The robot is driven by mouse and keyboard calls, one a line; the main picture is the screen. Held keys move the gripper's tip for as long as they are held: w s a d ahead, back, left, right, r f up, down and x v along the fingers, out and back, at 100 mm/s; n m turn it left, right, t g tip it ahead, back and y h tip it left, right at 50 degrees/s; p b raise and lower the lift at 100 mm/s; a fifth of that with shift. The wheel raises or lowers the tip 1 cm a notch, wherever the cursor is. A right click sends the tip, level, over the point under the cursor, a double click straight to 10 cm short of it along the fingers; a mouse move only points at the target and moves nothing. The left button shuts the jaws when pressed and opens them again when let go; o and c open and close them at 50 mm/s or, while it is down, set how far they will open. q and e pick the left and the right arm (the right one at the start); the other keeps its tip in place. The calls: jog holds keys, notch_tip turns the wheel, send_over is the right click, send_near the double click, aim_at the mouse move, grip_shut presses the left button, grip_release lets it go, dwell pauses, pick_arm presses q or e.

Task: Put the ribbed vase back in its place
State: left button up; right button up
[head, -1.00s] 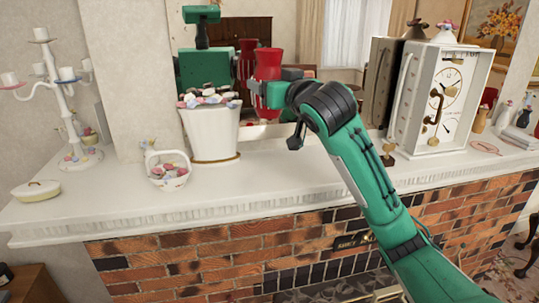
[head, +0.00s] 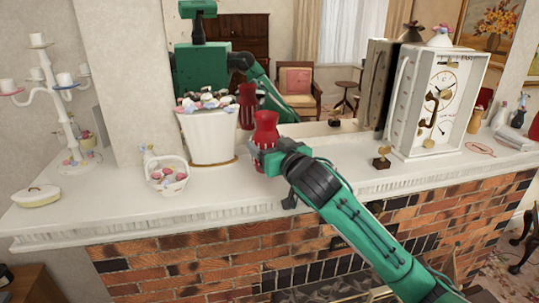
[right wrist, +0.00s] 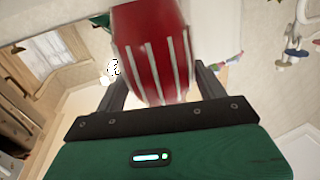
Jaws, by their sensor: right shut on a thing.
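The ribbed vase (head: 266,129) is red and stands upright, just right of the white flower pot, over or on the mantel. It fills the top middle of the right wrist view (right wrist: 150,50), where pale ribs show. My right gripper (head: 262,150) is shut on the vase, low on its body. In the right wrist view its two fingers (right wrist: 160,88) lie on either side of the vase. I cannot tell whether the vase's base touches the white mantel (head: 330,160). My left gripper is not in view.
A white pot of flowers (head: 210,135) stands close to the left of the vase. A small basket (head: 167,180) sits farther left. A white clock (head: 440,105) and a small gold-topped object (head: 381,157) stand to the right. The mirror behind shows my reflection. The mantel between vase and clock is mostly clear.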

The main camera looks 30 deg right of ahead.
notch_tip(320, 180, down, 3)
jog(key=shift+r, duration=0.1)
jog(key=shift+f, duration=0.2)
jog(key=o, duration=0.9)
jog(key=shift+f, duration=0.15)
jog(key=shift+c, duration=0.2)
jog(key=o, duration=0.4)
jog(key=shift+o, duration=0.2)
